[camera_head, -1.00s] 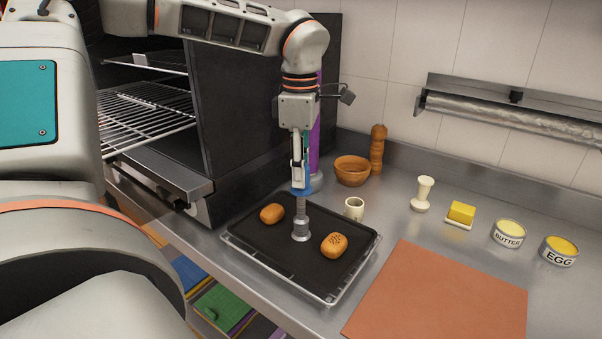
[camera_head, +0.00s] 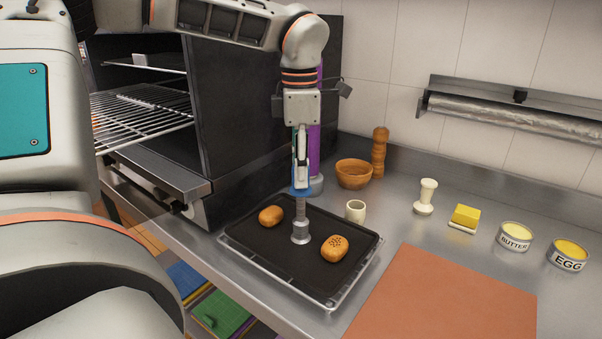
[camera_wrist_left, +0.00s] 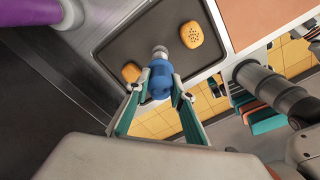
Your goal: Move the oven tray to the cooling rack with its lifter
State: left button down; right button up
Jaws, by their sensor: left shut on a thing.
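The oven tray (camera_head: 262,250), dark and flat with a pale metal edge, lies on the counter in front of the oven. It carries two brown buns, one at the back left (camera_head: 271,216) and one at the front right (camera_head: 334,248). The lifter (camera_head: 300,232) stands upright between them, its grey foot on the tray. My left gripper (camera_head: 301,180) is shut on the lifter's blue handle, which also shows in the left wrist view (camera_wrist_left: 160,80). Silvery wire edging (camera_head: 345,290) shows along the tray's side; I cannot tell whether this is the cooling rack underneath.
The open oven (camera_head: 240,110) with wire shelves stands behind left. A purple cylinder (camera_head: 315,150), wooden bowl (camera_head: 354,174), pepper mill (camera_head: 379,152) and small cup (camera_head: 355,211) stand behind the tray. An orange-brown mat (camera_head: 445,300) lies to its right.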

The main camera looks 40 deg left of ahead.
pick_arm(q)
jog(key=shift+f+n+b, duration=0.1)
jog(key=shift+n+b, duration=0.35)
jog(key=shift+n, duration=0.45)
pick_arm(e)
jog(key=shift+s+f, duration=0.2)
jog(key=shift+f, duration=0.35)
jog(key=shift+s+f, duration=0.2)
jog(key=shift+f, duration=0.3)
pick_arm(q)
jog(key=shift+f+n+b, duration=0.15)
jog(key=shift+n+b, duration=0.55)
jog(key=shift+n, duration=0.2)
jog(key=shift+n+b, duration=0.35)
jog(key=shift+n, duration=0.35)
pick_arm(e)
jog(key=shift+s+f+g, duration=0.15)
jog(key=shift+s+f, duration=0.15)
jog(key=shift+f, duration=0.45)
jog(key=shift+s+f+g, duration=0.15)
jog(key=shift+s+f, duration=0.1)
jog(key=shift+f, duration=0.45)
